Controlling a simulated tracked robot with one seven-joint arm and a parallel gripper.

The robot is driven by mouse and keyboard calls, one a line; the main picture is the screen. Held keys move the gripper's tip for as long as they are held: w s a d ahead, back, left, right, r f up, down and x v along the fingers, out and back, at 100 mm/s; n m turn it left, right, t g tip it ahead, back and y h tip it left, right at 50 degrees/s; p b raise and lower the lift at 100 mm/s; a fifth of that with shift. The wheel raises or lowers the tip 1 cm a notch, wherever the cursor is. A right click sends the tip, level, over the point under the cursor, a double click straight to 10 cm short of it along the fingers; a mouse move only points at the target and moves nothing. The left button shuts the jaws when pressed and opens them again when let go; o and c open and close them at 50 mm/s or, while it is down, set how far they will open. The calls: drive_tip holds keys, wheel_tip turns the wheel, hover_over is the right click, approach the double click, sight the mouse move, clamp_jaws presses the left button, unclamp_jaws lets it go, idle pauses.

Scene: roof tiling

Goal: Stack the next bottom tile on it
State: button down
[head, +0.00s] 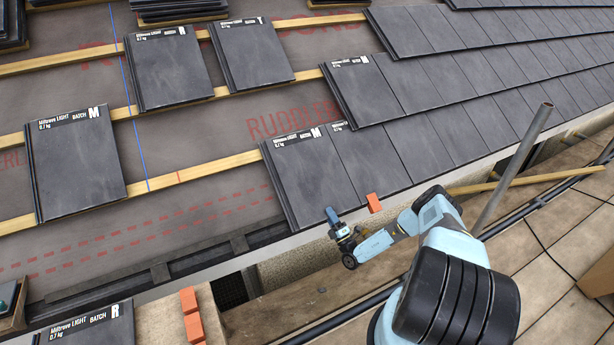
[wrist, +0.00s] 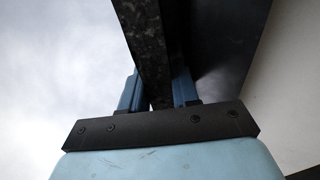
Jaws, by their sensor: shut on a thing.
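A dark grey tile (head: 308,178) with a white label reading BATCH M lies at the left end of the bottom course. My gripper (head: 332,214) is at its lower right edge, over the eave. In the wrist view my gripper (wrist: 157,92) is shut on a dark, speckled tile edge (wrist: 146,45) between its two blue fingers. A dark flat surface (wrist: 222,40) shows to its right. The held tile seems to be the labelled one or one right under it; I cannot tell which. A stack of tiles marked M (head: 76,165) rests on the battens at left.
More tile stacks (head: 168,66) lie higher on the battens, and a stack marked R (head: 90,328) is at lower left. Laid courses (head: 450,120) cover the right. Orange blocks (head: 192,316) stand at the eave; another orange block (head: 374,203) is beside my gripper. A scaffold pole (head: 517,168) rises at right.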

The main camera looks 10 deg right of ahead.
drive_tip(key=shift+s+d+r, duration=0.1)
drive_tip(key=shift+s+r, duration=0.05)
drive_tip(key=shift+r, duration=0.5)
drive_tip(key=shift+s+d+r, duration=0.2)
drive_tip(key=shift+s+r, duration=0.25)
drive_tip(key=shift+r, duration=0.35)
idle(1.8)
drive_tip(key=shift+r, duration=0.1)
idle(0.3)
drive_tip(key=shift+s+d+r, duration=0.15)
drive_tip(key=shift+s+r, duration=0.35)
drive_tip(key=shift+r, duration=0.35)
drive_tip(key=shift+s+d+r, duration=0.15)
drive_tip(key=shift+s+r, duration=0.3)
drive_tip(key=shift+r, duration=0.35)
drive_tip(key=shift+s+d+r, duration=0.1)
drive_tip(key=shift+s+r, duration=0.3)
drive_tip(key=shift+r, duration=0.3)
drive_tip(key=shift+s+d+r, duration=0.15)
drive_tip(key=shift+s+r, duration=0.3)
drive_tip(key=shift+r, duration=0.3)
drive_tip(key=shift+s+d+r, duration=0.1)
drive_tip(key=shift+s+r, duration=0.3)
drive_tip(key=shift+r, duration=0.3)
